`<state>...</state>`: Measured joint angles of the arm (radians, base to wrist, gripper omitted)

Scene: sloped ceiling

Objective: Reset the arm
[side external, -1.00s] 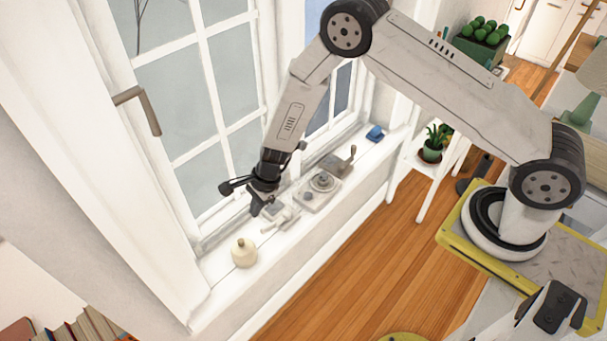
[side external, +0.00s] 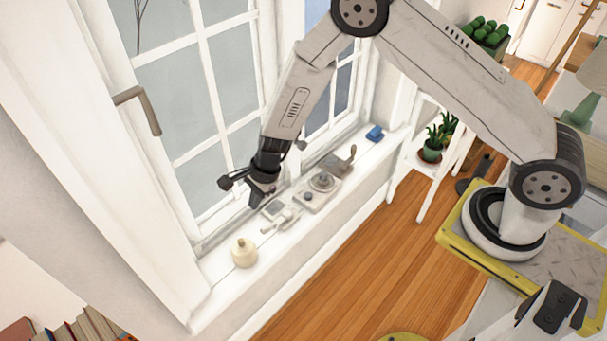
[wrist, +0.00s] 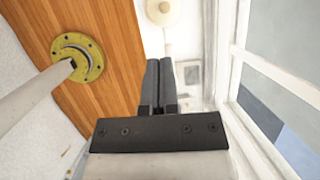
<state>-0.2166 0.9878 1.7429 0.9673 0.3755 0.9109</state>
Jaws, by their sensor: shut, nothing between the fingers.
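My gripper (side external: 256,197) hangs above the white windowsill (side external: 217,262), close to the window, with its fingers pointing down and nothing held. In the wrist view my gripper (wrist: 159,64) shows its two dark fingers side by side, shut and empty. In the side view the fingertips look a little above the sill's objects; the exact gap is hard to tell.
Wooden floor lies in front.

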